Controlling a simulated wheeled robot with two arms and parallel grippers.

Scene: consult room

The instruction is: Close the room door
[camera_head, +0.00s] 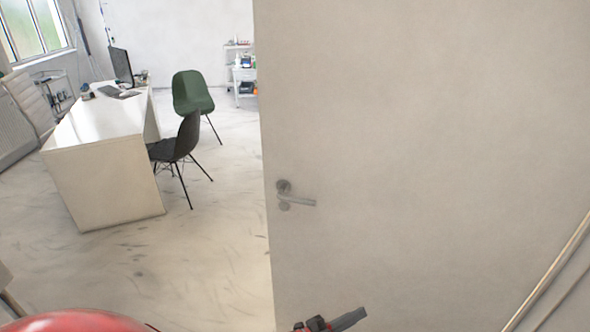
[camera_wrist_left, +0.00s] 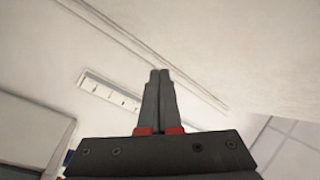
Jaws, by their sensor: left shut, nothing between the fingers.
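The room door (camera_head: 430,130) is a large pale panel that fills the right half of the head view and stands open, with the room visible past its left edge. Its grey lever handle (camera_head: 297,199) sits near that left edge. My left gripper (camera_head: 350,318) shows at the bottom of the head view, low in front of the door and below the handle. In the left wrist view the left gripper's fingers (camera_wrist_left: 158,78) are together with nothing between them. I cannot tell whether it touches the door. My right gripper is not in view.
A white desk (camera_head: 105,180) with a monitor (camera_head: 121,66) stands at the left. A black chair (camera_head: 178,145) and a green chair (camera_head: 192,92) stand beside it. A white trolley (camera_head: 243,80) is at the back wall. The floor between desk and door is clear.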

